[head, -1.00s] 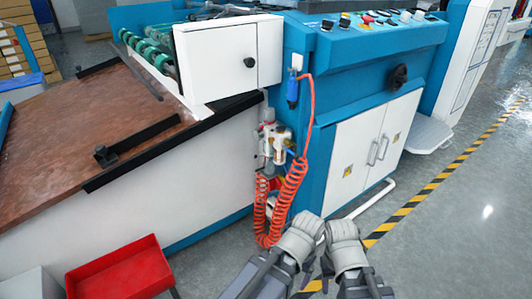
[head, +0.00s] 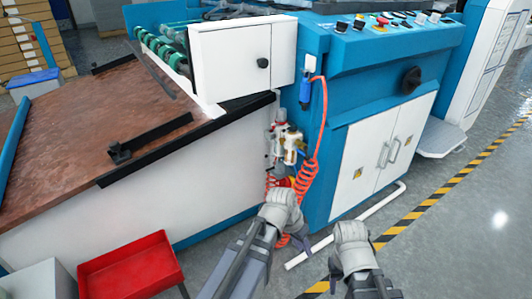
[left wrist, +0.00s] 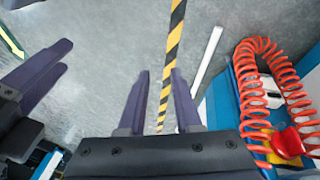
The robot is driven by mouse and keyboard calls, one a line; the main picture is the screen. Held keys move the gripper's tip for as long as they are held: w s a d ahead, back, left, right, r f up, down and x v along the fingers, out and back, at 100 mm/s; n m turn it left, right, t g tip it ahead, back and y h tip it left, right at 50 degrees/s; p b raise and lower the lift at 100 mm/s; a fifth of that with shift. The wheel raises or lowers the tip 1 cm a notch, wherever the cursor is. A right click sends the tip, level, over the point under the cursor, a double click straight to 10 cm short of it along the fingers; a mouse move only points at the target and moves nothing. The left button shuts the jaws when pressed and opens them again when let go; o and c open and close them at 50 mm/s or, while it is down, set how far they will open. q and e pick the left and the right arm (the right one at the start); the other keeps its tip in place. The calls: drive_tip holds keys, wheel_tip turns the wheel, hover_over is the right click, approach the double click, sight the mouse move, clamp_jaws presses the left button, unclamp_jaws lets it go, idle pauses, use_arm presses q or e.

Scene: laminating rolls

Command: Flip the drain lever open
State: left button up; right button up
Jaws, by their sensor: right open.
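The air service unit (head: 287,145) hangs on the blue machine's near corner, with a coiled orange hose beside it. Low on it a red part (head: 283,182) shows just above my left gripper (head: 284,194). In the left wrist view a red part (left wrist: 290,143) with a yellow piece sits inside the hose loop at right. I cannot tell for sure which piece is the drain lever. My left gripper's fingers (left wrist: 157,88) are apart and empty, pointing at the floor, with the unit off to their right. My right gripper (head: 352,234) is open and empty, right of the left one.
The coiled orange hose (head: 310,165) hangs close to my left gripper. A white pipe (head: 380,198) runs along the floor by the cabinet. A red tray (head: 130,268) stands at lower left. The floor near the striped tape (head: 440,191) is clear.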

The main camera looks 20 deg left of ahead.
use_arm(q)
drive_tip(key=w+a+r, duration=0.1)
drive_tip(key=w, duration=0.1)
drive_tip(key=w+a+r+t+h, duration=0.1)
drive_tip(key=w, duration=0.1)
drive_tip(key=w+a+r+t+h, duration=0.1)
drive_tip(key=w+a, duration=0.1)
drive_tip(key=shift+w+r, duration=0.2)
drive_tip(key=shift+w, duration=0.1)
drive_tip(key=shift+c, duration=1.4)
drive_tip(key=w+a+r+t, duration=0.1)
drive_tip(key=a, duration=0.1)
drive_tip(key=w+a+r+t+h, duration=0.1)
drive_tip(key=w+a, duration=0.1)
drive_tip(key=w+a+r+t+p, duration=0.1)
drive_tip(key=w+a+r, duration=0.1)
drive_tip(key=shift+w+m, duration=0.2)
drive_tip(key=shift+m, duration=0.1)
clamp_jaws()
drive_tip(key=w+a+r+t, duration=0.2)
drive_tip(key=a+r+t, duration=0.1)
drive_tip(key=a, duration=0.4)
drive_tip(key=w+a+r+t, duration=0.3)
drive_tip(key=a+r, duration=0.2)
drive_tip(key=a, duration=0.3)
drive_tip(key=shift+w, duration=0.2)
